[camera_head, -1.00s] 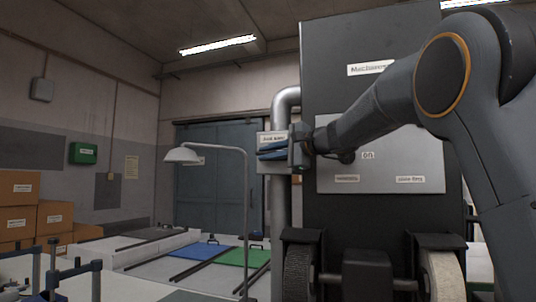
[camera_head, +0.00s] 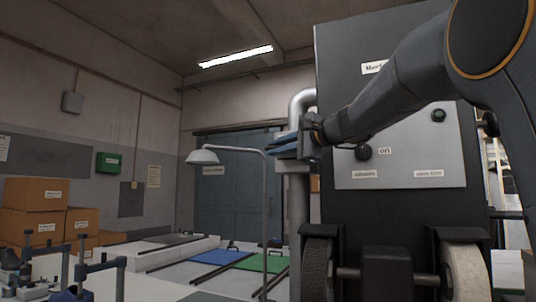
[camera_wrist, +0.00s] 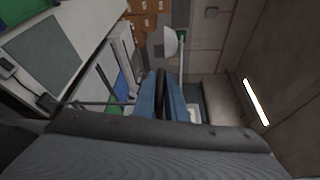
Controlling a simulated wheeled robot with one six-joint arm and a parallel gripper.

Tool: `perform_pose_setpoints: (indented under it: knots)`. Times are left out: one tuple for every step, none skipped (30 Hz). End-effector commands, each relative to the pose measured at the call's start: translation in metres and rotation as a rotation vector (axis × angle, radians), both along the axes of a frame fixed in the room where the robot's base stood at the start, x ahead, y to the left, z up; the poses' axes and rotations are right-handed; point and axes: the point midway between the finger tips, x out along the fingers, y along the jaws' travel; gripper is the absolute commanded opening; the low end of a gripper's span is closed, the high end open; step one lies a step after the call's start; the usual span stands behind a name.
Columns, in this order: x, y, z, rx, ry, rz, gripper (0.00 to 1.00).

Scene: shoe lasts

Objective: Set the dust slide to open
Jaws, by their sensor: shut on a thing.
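The dust slide (camera_head: 292,168) is a grey housing on the metal pipe beside the dark machine. Only its lower part shows below my gripper, and its label is hidden. My gripper (camera_head: 283,146) is in front of it, with its blue fingers pointing left. In the wrist view the blue fingers (camera_wrist: 161,95) are close together around a thin dark piece, which seems to be the slide's handle. A pale edge shows beside the fingers there. I cannot read the slide's position.
The dark machine (camera_head: 395,225) with its grey control panel and wheels stands right of the pipe (camera_head: 298,215). A lamp (camera_head: 203,157) on a bent post stands left of it. Blue (camera_head: 220,257) and green mats lie on the bench. Cartons (camera_head: 35,195) are stacked at left.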

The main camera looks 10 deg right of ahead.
Motion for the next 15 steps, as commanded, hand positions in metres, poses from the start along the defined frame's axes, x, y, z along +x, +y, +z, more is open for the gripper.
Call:
perform_pose_setpoints:
  knots:
    - [-0.0016,0.0025,-0.0025,-0.003,0.005,0.008,0.0]
    - [-0.0016,0.0026,-0.0026,-0.003,0.006,0.009,0.0]
    - [-0.0017,0.003,-0.0026,-0.004,0.005,0.01,0.0]
    - [-0.0017,0.0031,-0.0027,-0.004,0.006,0.011,0.0]
    - [-0.0018,0.0033,-0.0029,-0.004,0.006,0.012,0.0]
    - [-0.0018,0.0036,-0.003,-0.004,0.006,0.012,0.0]
    - [-0.0019,0.0038,-0.0031,-0.004,0.006,0.013,0.15]
    - [-0.0019,0.0041,-0.0033,-0.004,0.006,0.013,0.2]
    - [-0.0019,0.004,-0.0032,-0.004,0.006,0.013,0.26]
    - [-0.0018,0.0039,-0.0029,-0.004,0.006,0.012,0.29]
    - [-0.0016,0.0035,-0.0028,-0.004,0.006,0.012,0.29]
    - [-0.0015,0.0032,-0.0026,-0.004,0.005,0.01,0.29]
    - [-0.0014,0.003,-0.0025,-0.003,0.006,0.009,0.29]
    - [-0.0012,0.0027,-0.0024,-0.002,0.005,0.009,0.29]
    - [-0.0011,0.0025,-0.0023,-0.003,0.005,0.008,0.29]
